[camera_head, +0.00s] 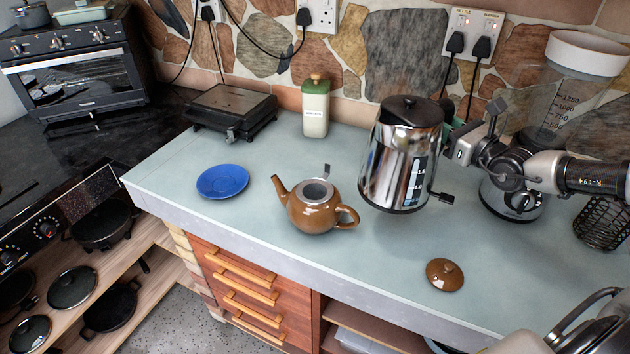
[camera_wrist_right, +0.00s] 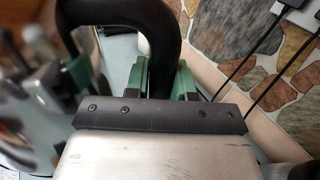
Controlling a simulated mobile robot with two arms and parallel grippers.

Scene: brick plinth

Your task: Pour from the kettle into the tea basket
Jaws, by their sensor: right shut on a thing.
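The steel kettle (camera_head: 396,160) with a black lid is to the right of the teapot in the head view, looking slightly tilted and raised off the counter. My right gripper (camera_head: 452,140) is shut on its black handle (camera_wrist_right: 150,30); the green fingers (camera_wrist_right: 160,80) are either side of the handle in the right wrist view. The brown teapot (camera_head: 312,216) stands upright with its lid off, spout to the left. The metal tea basket (camera_head: 317,190) sits in its mouth, a small tab sticking up. The inside of the basket is too small to read.
The brown teapot lid (camera_head: 445,275) lies on the counter (camera_head: 385,285) at front right. A blue plate (camera_head: 222,181) is left of the teapot. A green-topped bottle (camera_head: 315,108) and a dark flat appliance (camera_head: 230,110) stand behind. A blender (camera_head: 565,95) is close beside my right arm.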

